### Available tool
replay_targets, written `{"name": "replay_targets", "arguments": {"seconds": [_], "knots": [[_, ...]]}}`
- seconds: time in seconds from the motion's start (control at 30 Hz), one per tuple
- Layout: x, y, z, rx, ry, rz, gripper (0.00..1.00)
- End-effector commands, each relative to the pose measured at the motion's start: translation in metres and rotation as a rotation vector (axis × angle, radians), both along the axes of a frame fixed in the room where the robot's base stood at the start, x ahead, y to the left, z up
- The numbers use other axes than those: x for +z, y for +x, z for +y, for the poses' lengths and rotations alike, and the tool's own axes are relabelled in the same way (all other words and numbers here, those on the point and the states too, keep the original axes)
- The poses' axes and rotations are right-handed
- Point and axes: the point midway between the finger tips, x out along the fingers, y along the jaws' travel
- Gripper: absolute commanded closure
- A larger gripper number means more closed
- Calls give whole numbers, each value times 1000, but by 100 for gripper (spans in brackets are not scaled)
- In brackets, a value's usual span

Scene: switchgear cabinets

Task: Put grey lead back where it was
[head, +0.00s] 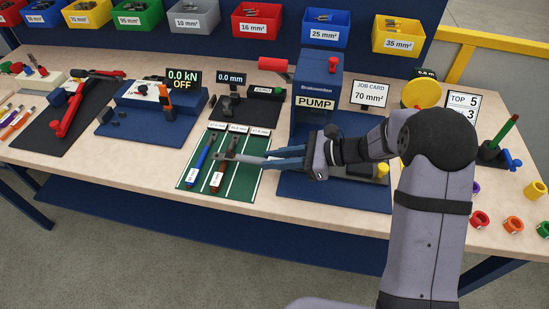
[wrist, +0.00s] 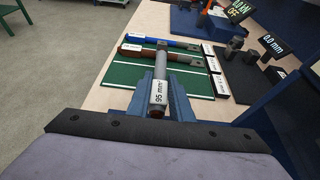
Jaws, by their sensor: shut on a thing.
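My gripper (head: 272,158) is shut on the grey lead (head: 247,158), above the right part of the green mat (head: 240,182). In the wrist view the grey lead (wrist: 164,78) sits between the blue fingers (wrist: 160,95), with a "95 mm²" tag near its close end. The lead lies across the mat's lanes, its far end over the brown lead (head: 220,172). I cannot tell whether they touch. The blue lead (head: 203,160) lies in the left lane and the brown lead beside it. The right lane shows no lead lying in it.
Small label cards (head: 237,128) stand along the mat's back edge. The blue pump (head: 318,90) stands right of the mat on a blue base. A crimp gauge with a "0.0 mm" display (head: 231,78) is behind the mat. Coloured bins (head: 257,20) line the back.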

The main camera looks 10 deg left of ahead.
Motion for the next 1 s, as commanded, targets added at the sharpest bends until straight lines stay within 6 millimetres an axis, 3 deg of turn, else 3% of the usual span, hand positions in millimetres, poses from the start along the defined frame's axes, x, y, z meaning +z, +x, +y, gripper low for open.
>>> {"name": "replay_targets", "arguments": {"seconds": [0.2,0.23,0.3,0.77,1.0], "knots": [[-5,0,0,0,3,-1,100],[-6,0,0,0,0,0,78],[-5,0,0,0,0,0,62],[4,0,0,0,0,-1,62],[12,2,-31,-4,0,-4,62]]}}
